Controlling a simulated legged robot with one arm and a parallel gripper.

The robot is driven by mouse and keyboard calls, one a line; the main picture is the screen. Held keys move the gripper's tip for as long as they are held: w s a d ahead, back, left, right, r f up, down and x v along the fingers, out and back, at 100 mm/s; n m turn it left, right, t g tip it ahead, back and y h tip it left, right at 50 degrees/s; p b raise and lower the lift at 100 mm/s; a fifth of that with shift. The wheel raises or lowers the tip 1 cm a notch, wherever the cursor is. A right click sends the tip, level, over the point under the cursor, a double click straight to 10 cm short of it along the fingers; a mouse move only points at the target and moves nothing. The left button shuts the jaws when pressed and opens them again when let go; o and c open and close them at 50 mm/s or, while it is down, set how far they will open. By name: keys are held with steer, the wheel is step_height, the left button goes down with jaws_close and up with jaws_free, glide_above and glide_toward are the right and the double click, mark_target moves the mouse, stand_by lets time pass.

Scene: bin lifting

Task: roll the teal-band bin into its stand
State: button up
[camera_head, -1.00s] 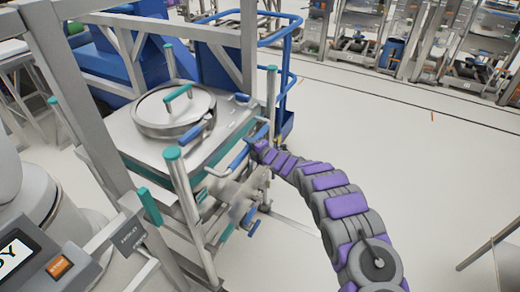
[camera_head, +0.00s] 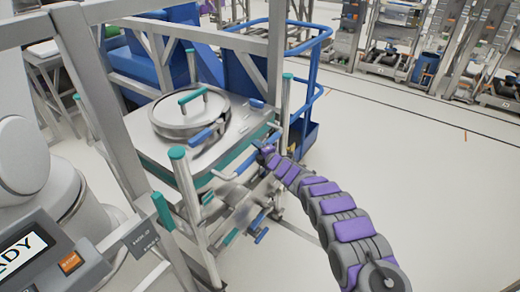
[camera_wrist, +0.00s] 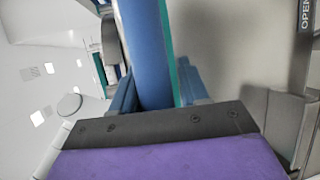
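The silver bin (camera_head: 152,153) has a teal band, a round clamped lid (camera_head: 190,118) and teal-tipped corner posts. It stands upright at the opening of the grey metal stand (camera_head: 92,95), beside the stand's near post. My gripper (camera_head: 268,150) is at the bin's right side, at a blue handle (camera_head: 240,154). In the wrist view the blue bar (camera_wrist: 147,50) runs down between my gripper's fingers (camera_wrist: 160,95), which look closed on it. The bar's lower end is hidden behind my gripper's dark plate. The bin's wheels are not clearly seen.
A machine with a READY display (camera_head: 30,260) stands at the near left. A blue railed cart (camera_head: 305,130) is behind the bin. Racks (camera_head: 385,45) line the far wall. The pale floor (camera_head: 440,190) to the right is clear.

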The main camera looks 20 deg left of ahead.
steer(key=shift+o, duration=0.9)
steer(key=shift+d+r, duration=0.1)
steer(key=shift+s+d+r, duration=0.2)
steer(key=shift+s+d, duration=0.15)
steer(key=shift+d, duration=0.1)
steer(key=p+v, duration=0.2)
steer(key=v, duration=1.4)
steer(key=shift+f, duration=0.15)
